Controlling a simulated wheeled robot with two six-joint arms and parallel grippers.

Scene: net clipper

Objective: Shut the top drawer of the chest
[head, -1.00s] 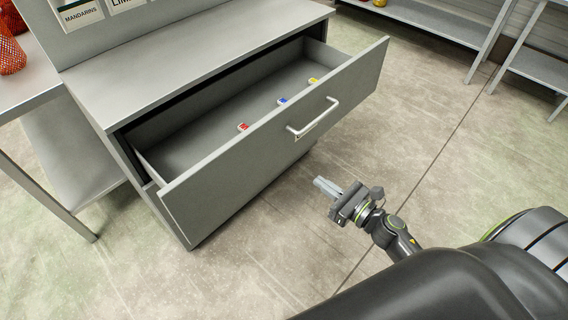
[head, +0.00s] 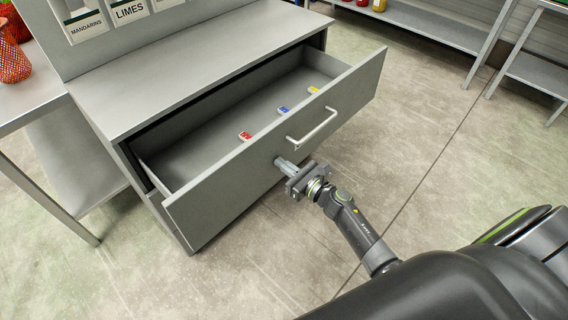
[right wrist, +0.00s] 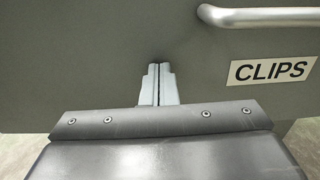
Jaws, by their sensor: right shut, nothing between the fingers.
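The grey chest (head: 190,65) stands with its top drawer (head: 225,190) pulled well out. The drawer front has a bar handle (head: 316,127), which also shows at the upper right of the right wrist view (right wrist: 270,16). My right gripper (head: 281,162) is shut and empty, with its fingertips at the drawer front, left of and below the handle. In the right wrist view its fingers (right wrist: 158,70) point at the grey panel, at or very close to it; contact is hard to tell. A "CLIPS" label (right wrist: 272,70) sits below the handle. My left gripper is out of view.
A red clip (head: 245,136), a blue clip (head: 283,111) and a yellow clip (head: 313,90) lie inside the drawer. A grey side table (head: 30,95) stands left of the chest. Shelving (head: 430,22) stands at the back right. The floor before the chest is clear.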

